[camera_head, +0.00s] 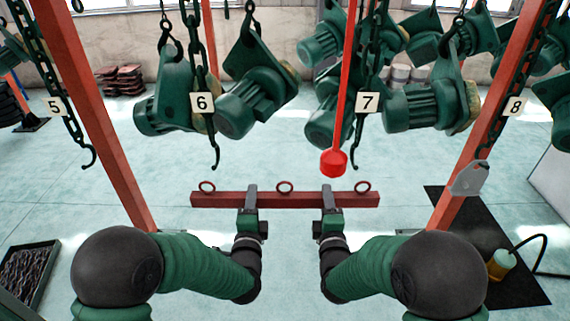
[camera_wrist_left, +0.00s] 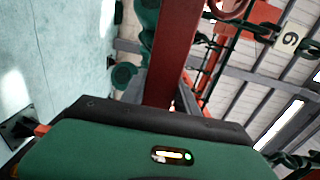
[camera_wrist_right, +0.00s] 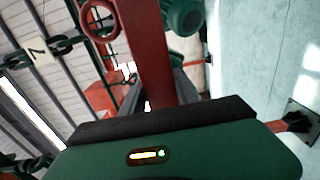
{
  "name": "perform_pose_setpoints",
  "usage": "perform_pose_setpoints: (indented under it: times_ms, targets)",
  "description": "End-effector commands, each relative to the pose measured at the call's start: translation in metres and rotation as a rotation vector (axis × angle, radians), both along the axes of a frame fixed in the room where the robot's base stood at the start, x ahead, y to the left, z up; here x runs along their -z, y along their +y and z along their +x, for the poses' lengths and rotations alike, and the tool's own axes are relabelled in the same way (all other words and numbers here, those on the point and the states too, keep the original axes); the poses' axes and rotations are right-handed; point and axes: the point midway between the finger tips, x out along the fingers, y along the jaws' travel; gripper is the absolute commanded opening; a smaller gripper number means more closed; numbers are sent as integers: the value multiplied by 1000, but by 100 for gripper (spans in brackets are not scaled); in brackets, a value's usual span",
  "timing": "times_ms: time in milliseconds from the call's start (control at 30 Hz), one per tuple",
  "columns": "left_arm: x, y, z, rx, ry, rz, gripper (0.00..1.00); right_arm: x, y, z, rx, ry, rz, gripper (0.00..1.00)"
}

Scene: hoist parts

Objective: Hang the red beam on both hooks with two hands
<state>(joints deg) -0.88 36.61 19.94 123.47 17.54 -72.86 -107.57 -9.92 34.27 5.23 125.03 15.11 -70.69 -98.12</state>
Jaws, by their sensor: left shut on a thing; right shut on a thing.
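The red beam (camera_head: 285,200) is level in the head view, with three rings along its top, at the left end, middle and right end. My left gripper (camera_head: 250,200) is shut on the beam left of its middle ring. My right gripper (camera_head: 327,200) is shut on it right of the middle ring. The beam also shows in the left wrist view (camera_wrist_left: 172,55) and the right wrist view (camera_wrist_right: 145,50). The hook under tag 6 (camera_head: 215,155) hangs above the beam's left part. The hook under tag 7 (camera_head: 357,155) hangs above its right part. Both hooks look empty and apart from the rings.
Chains with tag 5 (camera_head: 54,107) and tag 8 (camera_head: 515,106) hang further out beside red posts. A red pendant (camera_head: 333,163) hangs just left of hook 7. Several green hoist motors (camera_head: 255,100) hang behind. A tray (camera_head: 30,270) lies at the lower left.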

Motion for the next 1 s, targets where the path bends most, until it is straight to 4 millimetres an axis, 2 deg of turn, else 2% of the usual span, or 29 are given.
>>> perform_pose_setpoints:
  times_ms: [367,1000]
  targets:
    - [-1,0,2,-1,-4,0,0,-1,0,2,1,-3,0,0]
    - [1,0,44,0,-5,0,0,1,-1,44,2,-4,0,0]
